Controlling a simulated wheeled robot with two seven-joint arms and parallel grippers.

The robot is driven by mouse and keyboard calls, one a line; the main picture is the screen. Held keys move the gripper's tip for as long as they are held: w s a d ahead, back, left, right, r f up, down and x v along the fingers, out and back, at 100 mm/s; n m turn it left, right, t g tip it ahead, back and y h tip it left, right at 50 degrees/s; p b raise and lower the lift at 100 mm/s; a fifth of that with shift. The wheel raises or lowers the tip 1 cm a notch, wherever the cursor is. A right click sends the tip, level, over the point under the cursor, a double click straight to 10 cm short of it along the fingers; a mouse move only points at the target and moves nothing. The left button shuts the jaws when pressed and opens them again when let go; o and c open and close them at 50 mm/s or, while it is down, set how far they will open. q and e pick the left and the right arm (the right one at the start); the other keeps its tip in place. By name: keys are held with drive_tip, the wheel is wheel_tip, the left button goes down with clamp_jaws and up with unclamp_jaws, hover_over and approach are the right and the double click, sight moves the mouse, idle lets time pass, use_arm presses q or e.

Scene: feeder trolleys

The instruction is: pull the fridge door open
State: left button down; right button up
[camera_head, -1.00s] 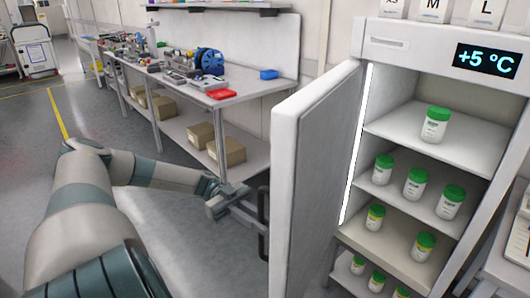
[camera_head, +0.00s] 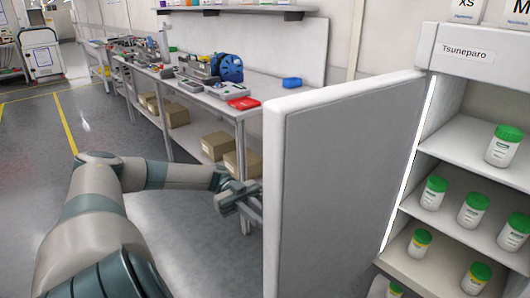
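The fridge door (camera_head: 335,190) stands wide open, its inner face towards me and its free edge at the left. The fridge body (camera_head: 470,55) is at the right, its lit interior and shelves exposed. My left gripper (camera_head: 252,205) is at the outer side of the door, by the free edge. Its fingertips and the door handle are hidden behind the door, so I cannot see whether it grips the handle. My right gripper is not in view.
White jars with green lids (camera_head: 503,146) stand on the fridge shelves. A workbench (camera_head: 195,85) with tools, a red tray (camera_head: 243,103) and boxes (camera_head: 219,142) below stands behind the door. The grey floor (camera_head: 40,150) at the left is clear.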

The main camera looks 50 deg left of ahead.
use_arm(q)
drive_tip(key=shift+a, duration=0.3)
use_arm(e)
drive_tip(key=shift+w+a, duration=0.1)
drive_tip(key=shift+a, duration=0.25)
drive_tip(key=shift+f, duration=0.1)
use_arm(q)
drive_tip(key=c, duration=1.7)
unclamp_jaws()
